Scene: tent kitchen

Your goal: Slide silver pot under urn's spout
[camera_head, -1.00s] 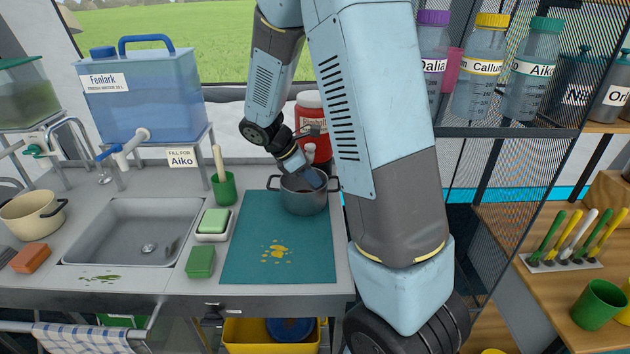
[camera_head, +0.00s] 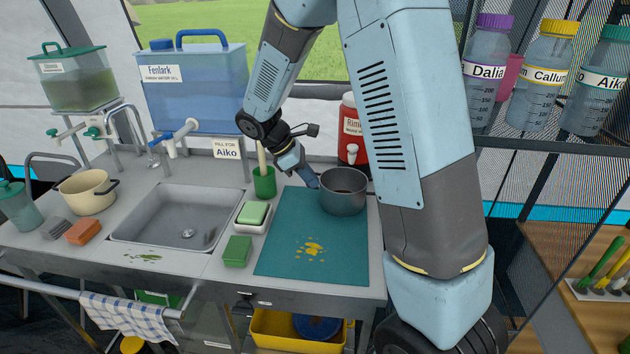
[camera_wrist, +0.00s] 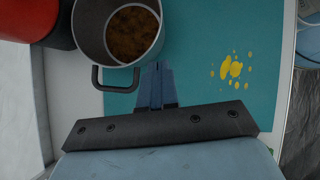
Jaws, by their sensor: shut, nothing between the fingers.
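The silver pot (camera_head: 343,197) looks dark grey and stands upright at the back right of the teal mat. In the wrist view the pot (camera_wrist: 88,40) holds something brown, and one loop handle (camera_wrist: 115,80) faces my gripper. The red urn (camera_head: 350,118) stands behind the pot; its small white spout (camera_head: 352,149) is at the front, above and behind the pot's rim. My gripper (camera_head: 314,182) is shut and empty, low at the pot's left side. In the wrist view its fingertips (camera_wrist: 157,66) are close beside the pot wall and handle; I cannot tell whether they touch.
The teal mat (camera_head: 290,255) has yellow spots. A green cup (camera_head: 264,182) with a utensil, a green sponge on a dish (camera_head: 252,216) and a green block (camera_head: 238,251) lie left of it. The sink (camera_head: 180,215) is farther left. The mat's front is otherwise clear.

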